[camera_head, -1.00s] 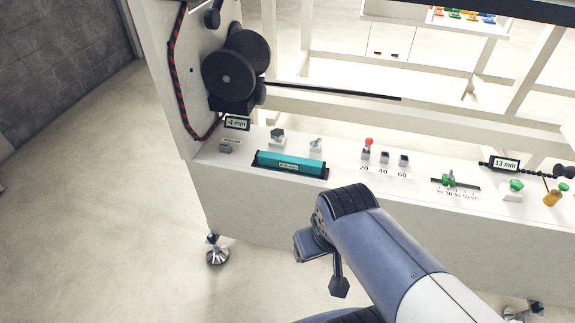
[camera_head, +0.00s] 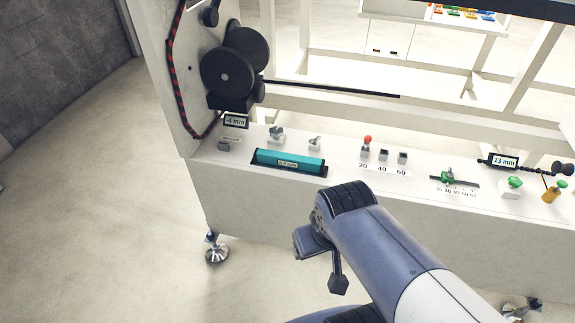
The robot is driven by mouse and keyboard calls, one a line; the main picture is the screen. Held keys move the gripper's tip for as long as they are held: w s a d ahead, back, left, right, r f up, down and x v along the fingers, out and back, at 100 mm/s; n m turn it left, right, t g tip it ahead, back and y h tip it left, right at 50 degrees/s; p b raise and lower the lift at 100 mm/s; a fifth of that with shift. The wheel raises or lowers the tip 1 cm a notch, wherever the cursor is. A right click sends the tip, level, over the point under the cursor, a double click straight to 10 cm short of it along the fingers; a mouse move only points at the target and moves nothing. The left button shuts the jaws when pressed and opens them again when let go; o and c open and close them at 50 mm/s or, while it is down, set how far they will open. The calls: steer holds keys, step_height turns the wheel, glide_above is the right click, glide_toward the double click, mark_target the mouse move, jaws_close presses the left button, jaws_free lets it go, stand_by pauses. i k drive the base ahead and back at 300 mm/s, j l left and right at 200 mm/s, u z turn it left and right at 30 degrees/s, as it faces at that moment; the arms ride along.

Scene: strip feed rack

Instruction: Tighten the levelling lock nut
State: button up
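A levelling foot (camera_head: 216,254) with a round metal pad stands on the floor under the rack's left front corner. Its threaded stem and the small dark part at its top (camera_head: 211,237) show, but I cannot make out the lock nut clearly. A second foot (camera_head: 521,309) is partly visible at the bottom right, cut by the frame edge. My gripper (camera_head: 322,264) hangs in front of the rack's front panel, to the right of the left foot and clear of it. Its finger opening is not clear from this angle, and I see nothing held.
The white rack (camera_head: 270,205) fills the middle and right. Its ledge carries a teal level-like bar (camera_head: 288,161), a red-topped pin (camera_head: 367,141), a green slider (camera_head: 447,178) and small displays. A black roller (camera_head: 235,65) sits upper left. Floor at left is clear.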

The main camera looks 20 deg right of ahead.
mark_target(314, 141)
steer(key=i+l+u, duration=0.1)
steer(key=i+l, duration=0.55)
steer(key=i, duration=0.1)
